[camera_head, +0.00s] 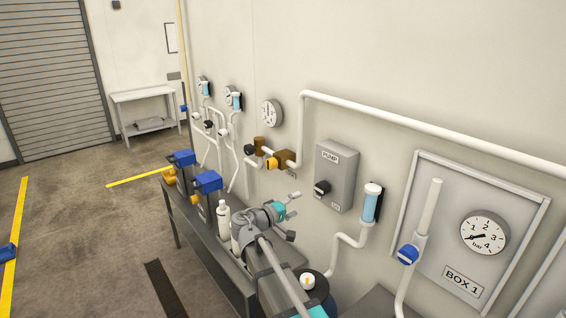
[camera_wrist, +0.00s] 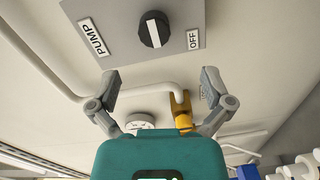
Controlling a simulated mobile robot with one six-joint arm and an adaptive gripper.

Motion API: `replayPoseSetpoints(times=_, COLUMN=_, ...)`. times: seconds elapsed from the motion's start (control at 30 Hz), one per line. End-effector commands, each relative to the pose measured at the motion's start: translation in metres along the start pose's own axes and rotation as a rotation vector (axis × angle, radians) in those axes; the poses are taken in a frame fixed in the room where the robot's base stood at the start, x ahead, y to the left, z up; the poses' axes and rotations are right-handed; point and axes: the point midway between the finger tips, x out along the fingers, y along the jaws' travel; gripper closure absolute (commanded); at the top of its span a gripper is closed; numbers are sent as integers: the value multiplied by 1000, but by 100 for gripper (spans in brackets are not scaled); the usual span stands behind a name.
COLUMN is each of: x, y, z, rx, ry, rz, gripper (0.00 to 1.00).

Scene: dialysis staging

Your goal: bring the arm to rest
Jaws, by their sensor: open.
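My gripper (camera_head: 293,205) is at the end of my arm, in front of the wall, left of the grey pump box (camera_head: 337,165). In the wrist view my gripper (camera_wrist: 160,88) has its two grey fingers spread wide, with nothing held between them. The pump box (camera_wrist: 190,50) shows beyond the fingertips, with its black knob (camera_wrist: 154,29) near the OFF label. The fingers look apart from the box. My arm reaches up from the bottom of the head view over the dark bench (camera_head: 235,279).
A white bottle (camera_head: 223,222) stands on the bench by my arm. Blue-topped valves (camera_head: 206,181) are at its far end. White pipes (camera_head: 430,122), a brass fitting (camera_head: 285,160) and a gauge panel (camera_head: 477,225) line the wall. The floor at left is mostly clear.

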Motion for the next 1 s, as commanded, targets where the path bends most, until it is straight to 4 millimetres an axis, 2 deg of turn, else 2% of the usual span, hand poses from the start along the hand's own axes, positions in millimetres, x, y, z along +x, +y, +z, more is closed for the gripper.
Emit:
replayPoseSetpoints(times=0.17, x=16, y=-16, z=32, rx=14, ry=-67, rz=-106, gripper=0)
replayPoseSetpoints(times=0.3, x=30, y=-36, z=68, rx=35, ry=-150, rz=-242, gripper=0)
replayPoseSetpoints(times=0.5, x=40, y=-69, z=124, rx=77, ry=-276, rz=-473, gripper=0)
replayPoseSetpoints(times=0.77, x=31, y=-106, z=186, rx=147, ry=-420, rz=-781, gripper=0)
replayPoseSetpoints(times=1.0, x=6, y=-128, z=230, rx=227, ry=-523, rz=-1069, gripper=0)
